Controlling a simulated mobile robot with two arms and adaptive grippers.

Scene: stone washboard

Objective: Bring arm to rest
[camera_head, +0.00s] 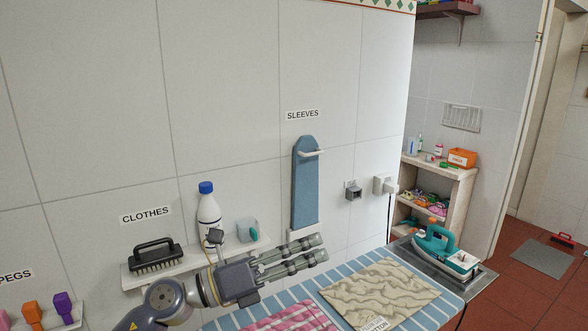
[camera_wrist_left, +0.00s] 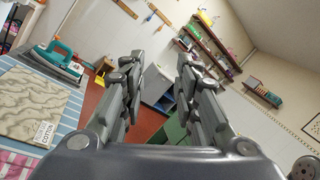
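My left gripper (camera_head: 318,250) reaches in from the lower left above the striped ironing board (camera_head: 450,312), pointing right. Its fingers are spread apart with nothing between them; they also show open in the left wrist view (camera_wrist_left: 158,85). A beige wavy-patterned cloth (camera_head: 380,290) with a cotton label lies on the board, right of and below the gripper. A pink checked cloth (camera_head: 290,318) lies below the gripper. My right gripper is not in either view.
A teal iron (camera_head: 438,245) stands on a metal rest (camera_head: 478,276) at the board's right end. A wall shelf (camera_head: 133,279) behind my arm holds a brush (camera_head: 156,256), a bottle (camera_head: 208,210) and a cup (camera_head: 247,230). A blue sleeve board (camera_head: 305,190) hangs on the wall close behind the gripper.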

